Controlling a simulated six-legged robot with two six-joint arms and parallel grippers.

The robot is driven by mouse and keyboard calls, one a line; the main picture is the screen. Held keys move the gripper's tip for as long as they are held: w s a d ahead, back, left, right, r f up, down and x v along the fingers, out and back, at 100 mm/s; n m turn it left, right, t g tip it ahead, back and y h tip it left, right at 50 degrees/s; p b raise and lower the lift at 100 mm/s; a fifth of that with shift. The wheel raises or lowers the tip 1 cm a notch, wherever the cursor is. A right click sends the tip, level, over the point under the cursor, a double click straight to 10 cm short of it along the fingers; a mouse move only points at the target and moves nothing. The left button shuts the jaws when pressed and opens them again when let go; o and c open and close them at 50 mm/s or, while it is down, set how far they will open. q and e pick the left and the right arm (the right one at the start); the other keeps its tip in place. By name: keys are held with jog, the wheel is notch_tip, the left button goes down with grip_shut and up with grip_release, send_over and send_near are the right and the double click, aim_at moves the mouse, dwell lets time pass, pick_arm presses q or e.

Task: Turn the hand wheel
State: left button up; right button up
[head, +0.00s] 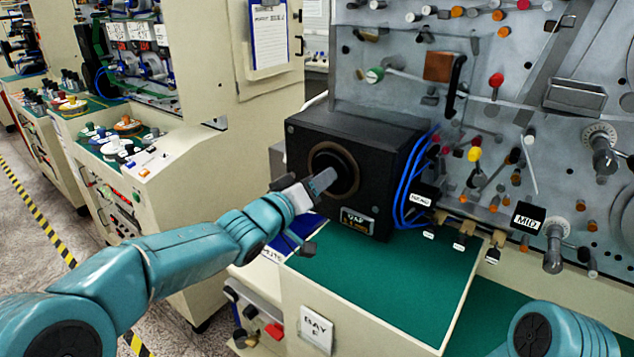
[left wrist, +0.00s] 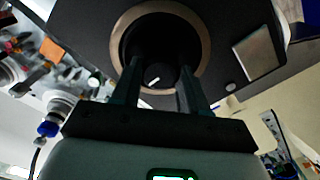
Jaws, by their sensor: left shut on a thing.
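The hand wheel (head: 345,172) is a dark round part inside a bronze ring on the front of a black box (head: 383,145). In the left wrist view the hand wheel (left wrist: 158,70) is a black hub with a short, slanted white mark, set in the tan-edged ring. My left gripper (head: 318,190) reaches in from the left and partly covers the hand wheel. In the left wrist view my left gripper (left wrist: 158,92) has one finger on each side of the dark hub and is shut on it. My right gripper is out of view; only part of my right arm shows at bottom right.
The box stands on a green-topped bench (head: 390,285) whose front part is clear. Blue cables (head: 408,190) run down the box's right side. A grey panel (head: 400,110) with many knobs and levers rises behind. A blue clipboard (head: 269,35) hangs at upper left.

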pick_arm(q)
jog(key=m+b, duration=0.7)
jog(key=m, duration=1.3)
jog(key=shift+s+d+b, duration=0.1)
jog(key=shift+b, duration=0.25)
jog(key=shift+m, duration=0.4)
jog(key=o, duration=1.1)
jog(key=shift+c, duration=0.2)
